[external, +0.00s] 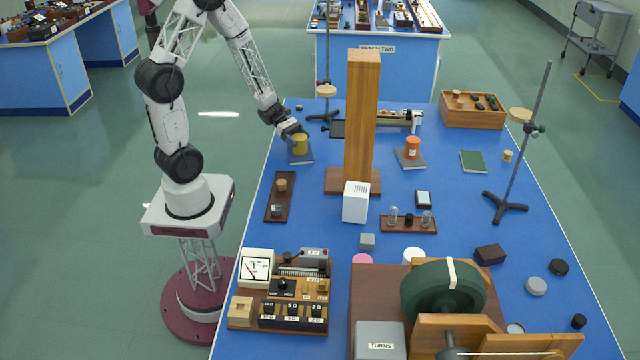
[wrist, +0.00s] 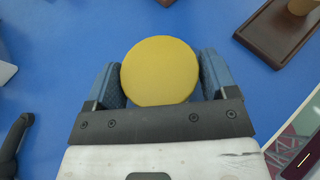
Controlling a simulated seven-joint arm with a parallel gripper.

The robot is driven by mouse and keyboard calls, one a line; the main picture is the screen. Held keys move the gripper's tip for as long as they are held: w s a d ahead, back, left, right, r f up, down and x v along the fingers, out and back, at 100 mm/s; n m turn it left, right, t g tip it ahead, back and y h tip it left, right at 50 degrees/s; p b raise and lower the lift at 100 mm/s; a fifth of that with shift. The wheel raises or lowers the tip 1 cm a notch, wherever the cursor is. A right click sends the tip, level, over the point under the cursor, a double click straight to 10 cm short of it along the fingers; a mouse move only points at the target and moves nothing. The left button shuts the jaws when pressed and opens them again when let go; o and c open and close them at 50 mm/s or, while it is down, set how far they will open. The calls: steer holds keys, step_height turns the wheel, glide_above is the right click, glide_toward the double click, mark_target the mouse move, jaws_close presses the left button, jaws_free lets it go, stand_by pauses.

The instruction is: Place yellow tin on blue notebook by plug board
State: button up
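The yellow tin (external: 300,143) is between the fingers of my gripper (external: 294,130), at the left far part of the bench. In the wrist view the tin (wrist: 160,72) shows its round top, with a finger against each side. A blue-grey notebook (external: 304,158) lies directly below the tin in the external view; the tin and fingers hide it in the wrist view. I cannot tell whether the tin rests on it or is just above. A brown board with a cork-coloured knob (external: 278,208), possibly the plug board, lies nearer; it also shows in the wrist view (wrist: 262,50).
A tall wooden post (external: 362,115) stands right of my gripper. A clamp stand (external: 326,80) is just behind. A green notebook (external: 473,162) lies further right. Instruments fill the near bench.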

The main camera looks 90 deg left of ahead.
mark_target(298, 136)
steer(key=shift+o, duration=1.2)
steer(key=shift+r, duration=0.1)
steer(key=shift+r, duration=0.15)
steer(key=shift+v, duration=2.9)
steer(key=shift+w+r, duration=0.15)
steer(key=shift+r, duration=0.05)
